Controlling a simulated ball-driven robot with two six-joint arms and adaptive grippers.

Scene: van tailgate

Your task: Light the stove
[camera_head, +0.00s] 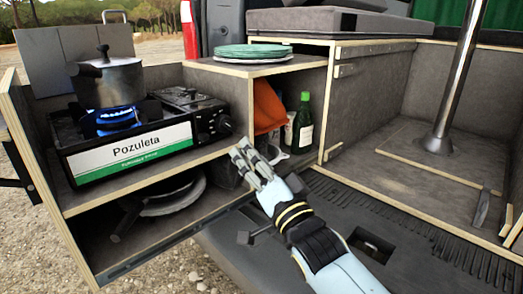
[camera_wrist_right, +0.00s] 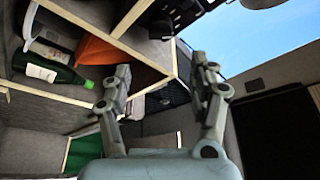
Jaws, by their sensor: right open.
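The camping stove (camera_head: 135,150) sits on the left shelf of the pull-out unit, with a "Pozuleta" label on its front. A blue flame (camera_head: 115,117) burns under the grey lidded pot (camera_head: 107,82) on its burner. The stove's knob (camera_head: 223,124) is at the right end of its front. My right gripper (camera_head: 243,156) is just below and right of the knob, apart from it. It is open and empty, and its spread fingers (camera_wrist_right: 165,75) show in the right wrist view. My left gripper is not in view.
Green plates (camera_head: 254,52) are stacked on the shelf right of the stove. Below them are an orange cloth (camera_head: 268,106) and a green bottle (camera_head: 302,125). A pan (camera_head: 173,198) lies under the stove shelf. A metal table leg (camera_head: 455,85) stands at right.

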